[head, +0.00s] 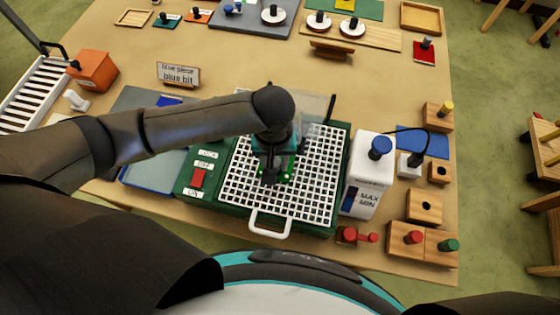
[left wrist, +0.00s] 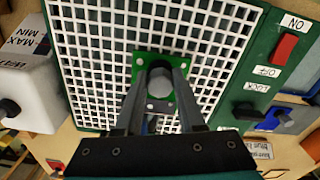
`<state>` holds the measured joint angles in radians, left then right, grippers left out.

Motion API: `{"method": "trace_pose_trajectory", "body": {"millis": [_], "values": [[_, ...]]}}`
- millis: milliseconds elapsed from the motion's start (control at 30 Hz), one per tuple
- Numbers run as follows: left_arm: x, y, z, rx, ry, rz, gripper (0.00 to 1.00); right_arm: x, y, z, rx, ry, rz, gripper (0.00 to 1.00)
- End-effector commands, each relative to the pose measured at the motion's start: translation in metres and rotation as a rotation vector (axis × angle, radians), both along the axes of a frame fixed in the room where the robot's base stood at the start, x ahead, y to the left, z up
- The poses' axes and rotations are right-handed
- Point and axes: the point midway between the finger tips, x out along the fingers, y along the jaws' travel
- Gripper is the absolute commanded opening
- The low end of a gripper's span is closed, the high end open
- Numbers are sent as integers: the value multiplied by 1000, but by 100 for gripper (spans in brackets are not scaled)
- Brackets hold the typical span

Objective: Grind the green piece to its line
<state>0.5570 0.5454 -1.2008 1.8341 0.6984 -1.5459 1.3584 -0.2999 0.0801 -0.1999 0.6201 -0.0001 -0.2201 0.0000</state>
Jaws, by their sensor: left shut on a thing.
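The green piece (head: 287,172) is a small green plate on the white grid (head: 308,204) of the green grinder (head: 190,170). In the left wrist view the green piece (left wrist: 139,62) shows pale dots near its corners and a grey round knob (left wrist: 160,84) on top. My left gripper (head: 270,170) is shut on the green piece, with its fingers on either side of the knob. Whether the piece touches the grid, its line and the grinding bit cannot be made out. A red switch (head: 198,178) sits between the OFF and ON labels. My right gripper is not in view.
A white tank (head: 369,172) marked MAX and MIN stands right of the grid. A sign (head: 178,74) reading "blue piece blue bit" stands behind the grinder. Wooden blocks with coloured knobs line the right edge. The table (head: 130,62) has free room at the back left.

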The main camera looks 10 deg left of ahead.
Motion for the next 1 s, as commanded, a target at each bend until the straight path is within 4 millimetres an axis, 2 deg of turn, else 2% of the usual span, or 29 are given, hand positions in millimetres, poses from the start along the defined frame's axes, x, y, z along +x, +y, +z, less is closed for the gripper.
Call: {"method": "trace_pose_trajectory", "body": {"millis": [200,533,1000], "values": [[1,9,1,2,-4,1,0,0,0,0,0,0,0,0],[2,8,1,0,-4,1,0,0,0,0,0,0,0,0],[1,-11,0,-2,-4,0,0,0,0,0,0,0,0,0]]}}
